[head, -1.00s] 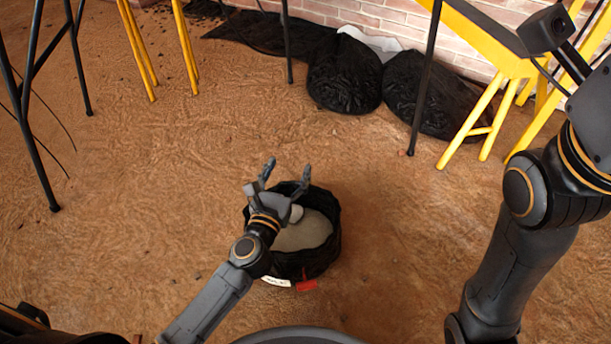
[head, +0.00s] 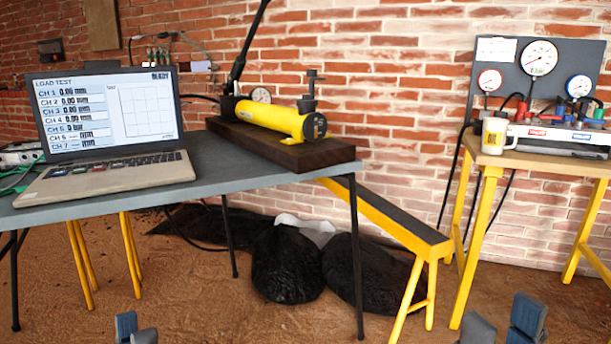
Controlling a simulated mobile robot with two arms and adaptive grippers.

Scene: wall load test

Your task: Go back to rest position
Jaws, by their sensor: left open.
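Only the fingertips of my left gripper (head: 135,331) show, at the bottom edge of the head view left of centre. It is open, and nothing shows between its fingers. The fingertips of my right gripper (head: 503,325) show at the bottom right. They stand apart, and no object is visible between them. The rest of both grippers and both arms is below the picture. Both sets of fingertips appear in front of the brown floor, below the table tops in the picture.
A grey table (head: 225,165) carries a laptop (head: 110,130) and a yellow hydraulic pump (head: 275,118). A yellow trestle bench (head: 400,225) and black bags (head: 290,265) stand by the brick wall. A wooden table (head: 490,160) at right holds a mug (head: 495,135) and gauge panel (head: 540,85).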

